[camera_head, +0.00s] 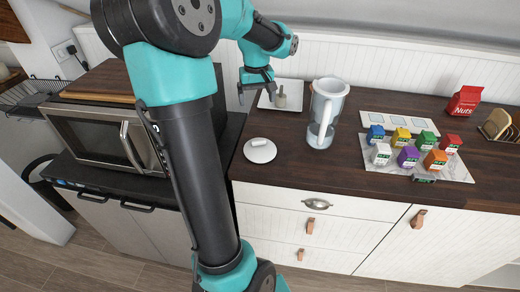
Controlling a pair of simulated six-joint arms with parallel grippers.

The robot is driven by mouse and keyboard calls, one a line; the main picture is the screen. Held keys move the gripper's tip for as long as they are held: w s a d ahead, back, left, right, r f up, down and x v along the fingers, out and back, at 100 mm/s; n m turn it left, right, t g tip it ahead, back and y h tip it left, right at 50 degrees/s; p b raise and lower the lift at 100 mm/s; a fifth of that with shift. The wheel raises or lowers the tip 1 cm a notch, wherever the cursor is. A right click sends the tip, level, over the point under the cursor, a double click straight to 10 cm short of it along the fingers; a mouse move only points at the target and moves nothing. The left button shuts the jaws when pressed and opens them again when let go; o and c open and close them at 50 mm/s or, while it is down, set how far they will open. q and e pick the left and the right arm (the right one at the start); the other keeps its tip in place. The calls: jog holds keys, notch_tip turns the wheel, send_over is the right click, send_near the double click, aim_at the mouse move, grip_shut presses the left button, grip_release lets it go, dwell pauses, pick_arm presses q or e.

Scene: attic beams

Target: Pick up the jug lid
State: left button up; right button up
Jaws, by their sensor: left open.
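The jug lid (260,151) is a white disc with a small knob, lying on the dark wooden counter near its front edge. The clear jug (326,112) stands upright to the right of the lid, with its handle facing the front. My left gripper (256,90) is open and empty. It shows behind the lid in the picture, beside a white square plate, and is apart from the lid. My right gripper is not in view.
The white square plate (265,102) holds a small greyish item (281,97). Several coloured boxes stand on a marble board (455,169) at the right. A red Nuts bag (464,101) stands behind them. A microwave (92,136) is at the left. Counter around the lid is clear.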

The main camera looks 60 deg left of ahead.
pick_arm(q)
jog(key=shift+f, duration=0.1)
send_near(258, 138)
jog(key=d, duration=0.1)
jog(key=s+d+f, duration=0.1)
jog(key=shift+s+d+f, duration=0.2)
jog(key=shift+s+d, duration=0.1)
jog(key=shift+d, duration=0.05)
jog(key=shift+f, duration=0.5)
jog(key=shift+w+f, duration=0.2)
jog(key=shift+f, duration=2.4)
jog(key=shift+c, duration=0.3)
jog(key=c, duration=1)
jog(key=shift+o, duration=0.2)
jog(key=shift+r, duration=0.1)
